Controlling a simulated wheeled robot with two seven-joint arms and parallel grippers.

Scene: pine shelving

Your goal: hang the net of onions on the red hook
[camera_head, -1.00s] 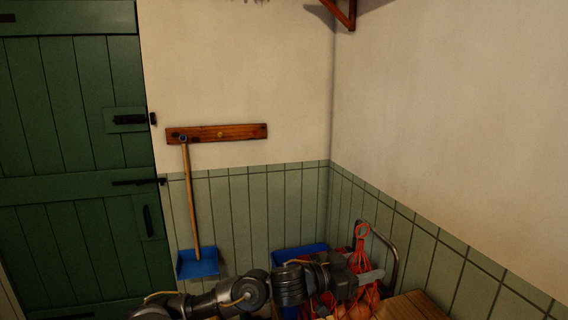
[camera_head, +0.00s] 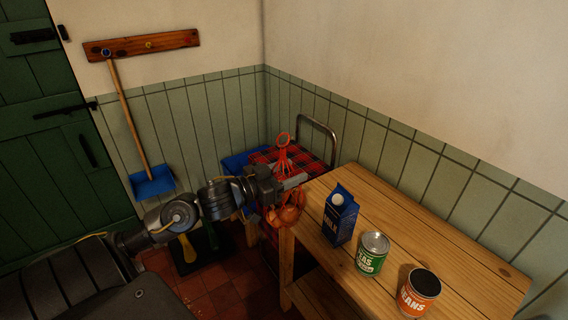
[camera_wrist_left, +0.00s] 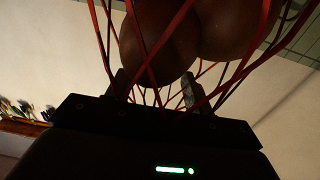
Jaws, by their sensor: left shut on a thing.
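The net of onions (camera_head: 287,214) is a red mesh bag with brownish onions and a red loop at its top. My left gripper (camera_head: 292,183) is shut on the net below the loop and holds it upright beside the table's left end. In the left wrist view, the onions (camera_wrist_left: 168,45) and red strands are close in front of the gripper (camera_wrist_left: 155,95). A wooden rail (camera_head: 125,47) on the back wall carries a blue hook (camera_head: 106,53) and a brass-coloured hook (camera_head: 149,44). My right gripper is not in view.
A wooden table (camera_head: 400,220) holds a blue milk carton (camera_head: 340,217), a green can (camera_head: 371,256) and an orange can (camera_head: 419,293). A blue dustpan (camera_head: 152,182) hangs from the blue hook. A tartan cloth (camera_head: 316,163) and a metal handle (camera_head: 331,130) are behind the net.

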